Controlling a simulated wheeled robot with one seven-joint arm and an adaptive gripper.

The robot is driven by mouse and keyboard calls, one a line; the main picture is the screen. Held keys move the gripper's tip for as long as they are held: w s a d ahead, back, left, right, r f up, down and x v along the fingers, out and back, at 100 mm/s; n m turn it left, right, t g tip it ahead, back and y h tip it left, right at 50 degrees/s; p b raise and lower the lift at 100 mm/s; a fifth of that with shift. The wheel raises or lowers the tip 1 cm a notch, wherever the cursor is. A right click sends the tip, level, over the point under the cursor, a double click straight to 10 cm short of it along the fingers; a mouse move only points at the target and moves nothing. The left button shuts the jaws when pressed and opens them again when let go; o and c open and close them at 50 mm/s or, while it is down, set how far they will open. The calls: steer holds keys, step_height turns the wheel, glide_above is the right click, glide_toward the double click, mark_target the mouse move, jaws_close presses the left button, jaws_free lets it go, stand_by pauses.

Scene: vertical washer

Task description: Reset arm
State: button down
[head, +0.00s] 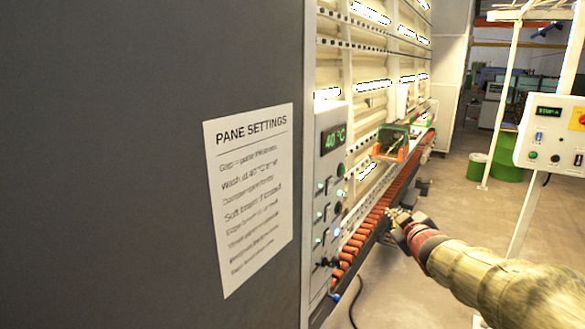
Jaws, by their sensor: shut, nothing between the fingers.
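My arm reaches in from the lower right in the head view, a tan sleeve-like link leading to a red and dark wrist. My gripper (393,215) is shut and empty. It is near the orange rollers (368,232) along the foot of the vertical washer (365,75). The picture is too coarse to tell whether it touches them. The washer's control panel (330,190) has a green display reading 40 °C, with several knobs and lit buttons below.
A dark grey panel (150,60) fills the left, bearing a white "PANE SETTINGS" sheet (250,195). A white control box (552,136) on a post stands at right. Green drums (508,160) stand behind. Open concrete floor (455,195) lies between washer and box.

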steer(key=s+f+m+g+h+b, duration=0.25)
steer(key=s+f+m+g, duration=0.4)
steer(key=s+f, duration=1.05)
steer(key=s+a+f+g+y+b, duration=0.1)
steer(key=s+a+f+b, duration=0.1)
steer(key=s, duration=0.6)
steer(key=s+a+f+g+y+b, duration=0.1)
steer(key=s+a+f+b, duration=0.2)
steer(key=s+a+b, duration=0.2)
steer(key=s+a+f+g+y+b, duration=0.1)
steer(key=s+a+f+y+b, duration=0.1)
steer(key=s+a, duration=0.4)
steer(key=s+f+b, duration=0.1)
steer(key=s, duration=0.4)
steer(key=shift+f, duration=0.2)
steer(key=c, duration=2.5)
jaws_free()
steer(key=shift+r+m, duration=0.1)
steer(key=shift+m, duration=0.15)
steer(key=shift+c, duration=0.2)
